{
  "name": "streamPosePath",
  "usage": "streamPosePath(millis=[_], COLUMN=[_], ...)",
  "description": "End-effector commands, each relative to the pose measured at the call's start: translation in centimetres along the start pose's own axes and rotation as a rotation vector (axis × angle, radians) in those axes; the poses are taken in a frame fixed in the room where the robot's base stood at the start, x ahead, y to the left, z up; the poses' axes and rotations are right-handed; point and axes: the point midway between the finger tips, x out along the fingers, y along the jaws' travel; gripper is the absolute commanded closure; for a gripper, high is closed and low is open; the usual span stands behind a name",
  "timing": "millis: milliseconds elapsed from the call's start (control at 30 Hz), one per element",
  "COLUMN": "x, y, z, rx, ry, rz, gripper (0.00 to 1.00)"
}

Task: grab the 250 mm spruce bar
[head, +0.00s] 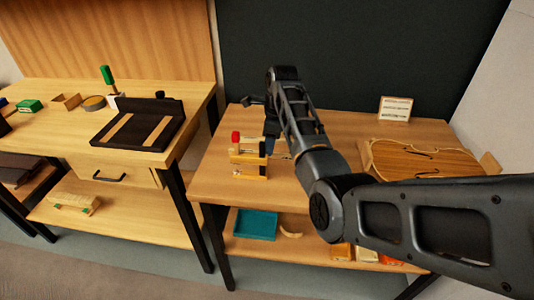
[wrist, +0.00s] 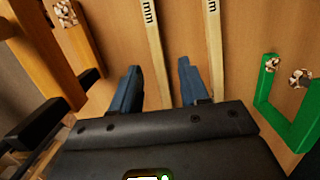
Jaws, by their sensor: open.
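Two pale, narrow wooden bars show in the wrist view, each printed with "mm"; the numbers are out of the frame, so I cannot tell which is the 250 mm one. The left bar (wrist: 155,45) runs down between the blue fingers of my gripper (wrist: 158,66). The right bar (wrist: 214,45) lies just right of the right finger. My gripper is open, with nothing held between its fingers. The bars' lower ends are hidden behind the gripper body. In the head view, my arm hides most of the gripper and bars.
A green clamp-like frame (wrist: 288,115) is close on the right in the wrist view. Orange wooden pieces (wrist: 75,45) stand close on the left.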

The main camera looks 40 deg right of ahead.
Motion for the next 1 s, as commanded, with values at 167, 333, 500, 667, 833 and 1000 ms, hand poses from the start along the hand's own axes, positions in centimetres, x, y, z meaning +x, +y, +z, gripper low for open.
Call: streamPosePath(millis=[167,333,500,667,833,1000], x=[2.1,2.6,2.6,2.6,2.6,2.6], y=[0.1,0.1,0.1,0.1,0.1,0.1], z=[0.0,0.0,0.0,0.0,0.0,0.0], rx=[0.0,0.0,0.0,0.0,0.0,-0.001], ry=[0.001,0.0,0.0,0.0,0.0,0.0], rz=[0.001,-0.001,-0.001,-0.001,-0.001,-0.001], gripper=[0.55,0.55,0.59,0.74,0.91,1.0])
